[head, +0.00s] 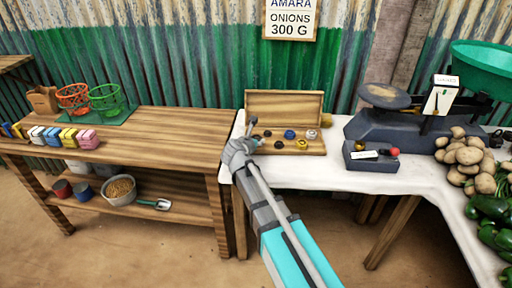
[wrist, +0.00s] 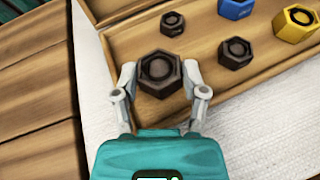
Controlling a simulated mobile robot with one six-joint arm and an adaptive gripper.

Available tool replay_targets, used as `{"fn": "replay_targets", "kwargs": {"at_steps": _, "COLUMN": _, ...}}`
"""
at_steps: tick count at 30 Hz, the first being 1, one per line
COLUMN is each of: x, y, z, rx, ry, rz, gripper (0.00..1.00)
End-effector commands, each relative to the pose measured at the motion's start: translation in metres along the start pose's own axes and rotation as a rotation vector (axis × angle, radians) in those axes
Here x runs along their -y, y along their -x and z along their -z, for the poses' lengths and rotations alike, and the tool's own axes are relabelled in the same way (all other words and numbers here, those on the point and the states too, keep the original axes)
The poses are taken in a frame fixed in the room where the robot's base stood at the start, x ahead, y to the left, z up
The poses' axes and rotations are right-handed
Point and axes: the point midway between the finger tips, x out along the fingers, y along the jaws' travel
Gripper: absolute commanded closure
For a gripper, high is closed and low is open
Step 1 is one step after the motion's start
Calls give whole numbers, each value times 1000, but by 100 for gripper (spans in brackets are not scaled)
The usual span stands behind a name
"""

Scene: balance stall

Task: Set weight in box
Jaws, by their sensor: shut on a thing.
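A dark hexagonal weight (wrist: 158,72) is between the fingers of my gripper (wrist: 163,82) in the wrist view. My gripper is shut on it. In the head view my gripper (head: 247,145) is at the left front of the open wooden box (head: 318,149), and the held weight is mostly hidden. The wrist view shows the weight over the box's near left part; whether it touches the floor I cannot tell. Inside the box are a small dark weight (wrist: 172,23), a larger dark one (wrist: 236,52), a blue one (wrist: 237,8) and a yellow one (wrist: 295,22).
The box stands on a white-covered table (head: 337,172), its lid (head: 283,101) raised at the back. A scale (head: 400,125) and potatoes (head: 466,156) are to the right. A wooden bench (head: 165,135) with baskets (head: 105,99) and coloured blocks stands to the left.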

Motion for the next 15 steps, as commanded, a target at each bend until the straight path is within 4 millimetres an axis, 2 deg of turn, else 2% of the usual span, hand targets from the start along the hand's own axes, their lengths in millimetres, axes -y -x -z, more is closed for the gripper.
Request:
{"fn": "replay_targets", "kwargs": {"at_steps": 1, "x": 1, "y": -3, "z": 8, "rx": 0, "ry": 0, "rz": 0, "gripper": 100}}
{"fn": "replay_targets", "kwargs": {"at_steps": 4, "x": 1, "y": -5, "z": 12, "rx": 0, "ry": 0, "rz": 0, "gripper": 100}}
{"fn": "replay_targets", "kwargs": {"at_steps": 15, "x": 1, "y": -5, "z": 13, "rx": 0, "ry": 0, "rz": 0, "gripper": 100}}
